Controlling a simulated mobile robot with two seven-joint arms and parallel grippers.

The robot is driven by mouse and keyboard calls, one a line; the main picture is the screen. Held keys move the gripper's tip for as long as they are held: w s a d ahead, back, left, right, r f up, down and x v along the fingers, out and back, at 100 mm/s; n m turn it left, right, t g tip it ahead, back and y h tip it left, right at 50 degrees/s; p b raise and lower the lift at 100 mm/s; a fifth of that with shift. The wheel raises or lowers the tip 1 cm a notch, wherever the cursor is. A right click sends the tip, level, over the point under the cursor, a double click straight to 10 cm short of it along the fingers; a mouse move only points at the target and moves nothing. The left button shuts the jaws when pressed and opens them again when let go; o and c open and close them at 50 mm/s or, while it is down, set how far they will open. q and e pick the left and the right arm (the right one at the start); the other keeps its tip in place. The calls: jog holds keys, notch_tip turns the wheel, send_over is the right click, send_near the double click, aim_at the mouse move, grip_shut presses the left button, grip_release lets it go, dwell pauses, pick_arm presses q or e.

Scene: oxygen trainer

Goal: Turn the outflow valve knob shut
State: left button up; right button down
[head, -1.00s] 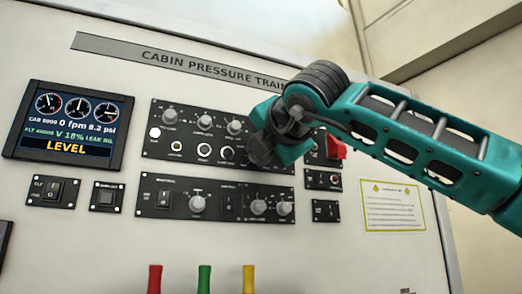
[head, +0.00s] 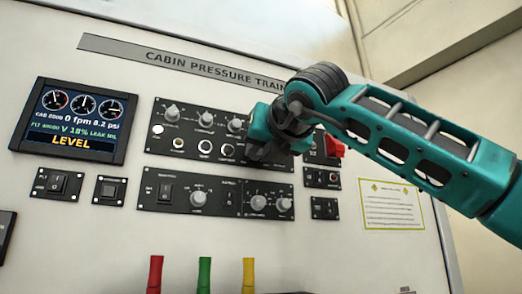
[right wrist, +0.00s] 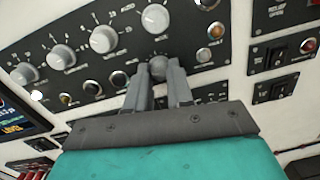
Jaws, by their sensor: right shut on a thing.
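My right gripper (head: 262,150) is at the upper control panel (head: 222,165), at the right part of its lower row. The display (head: 72,121) reads LEVEL, 0 fpm and V 18%. My left gripper is not in view.
Grey knobs (right wrist: 103,39) line the row above the held knob, with round lamps or buttons (right wrist: 118,78) beside it. A red switch cover (head: 333,146) is just right of my wrist. A second panel (head: 160,190) lies below. Red, green and yellow handles (head: 204,275) stand at the bottom.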

jog(key=n+p, duration=0.1)
jog(key=n, duration=0.8)
jog(key=shift+d+y, duration=0.1)
jog(key=shift+y, duration=0.3)
jog(key=shift+n+p, duration=0.35)
jog(key=shift+n, duration=1.75)
jog(key=shift+f, duration=0.1)
jog(key=c, duration=1)
grip_release()
jog(key=shift+s, duration=0.1)
